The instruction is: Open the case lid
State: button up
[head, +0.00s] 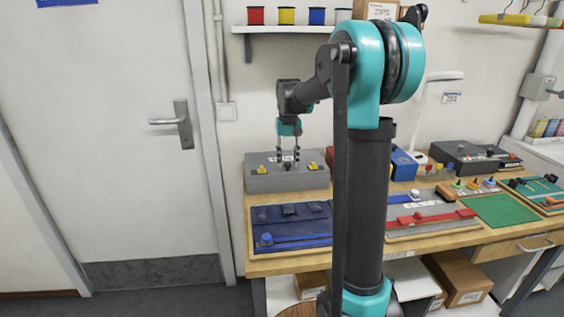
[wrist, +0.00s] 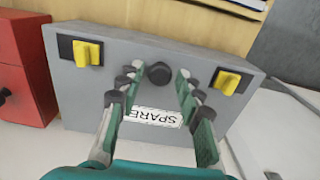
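The grey case (head: 285,182) stands at the back left of the workbench, with its lid down. In the wrist view the case (wrist: 108,88) shows a white SPARE label (wrist: 150,116), a round black knob (wrist: 158,73) in the middle, and two yellow latches on black plates, one on the left (wrist: 88,53) and one on the right (wrist: 229,82). My gripper (wrist: 157,80) is open. Its fingers are spread on either side of the knob, with a visible gap to each side. In the head view my gripper (head: 288,158) points down at the case's knob.
A red box (wrist: 22,75) stands beside the case. A blue mat with a rail (head: 290,228) lies in front of it. A dark grey box (head: 468,157) and a green mat (head: 502,210) are further right. A shelf (head: 285,29) with spools hangs above.

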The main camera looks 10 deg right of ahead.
jog(key=c, duration=0.5)
jog(key=shift+r, duration=0.1)
jog(key=shift+w+r, duration=0.35)
jog(key=shift+r, duration=0.3)
jog(key=shift+w+r, duration=0.35)
jog(key=shift+r, duration=0.3)
jog(key=shift+r, duration=0.1)
jog(key=shift+w+r, duration=0.9)
jog(key=shift+r, duration=0.3)
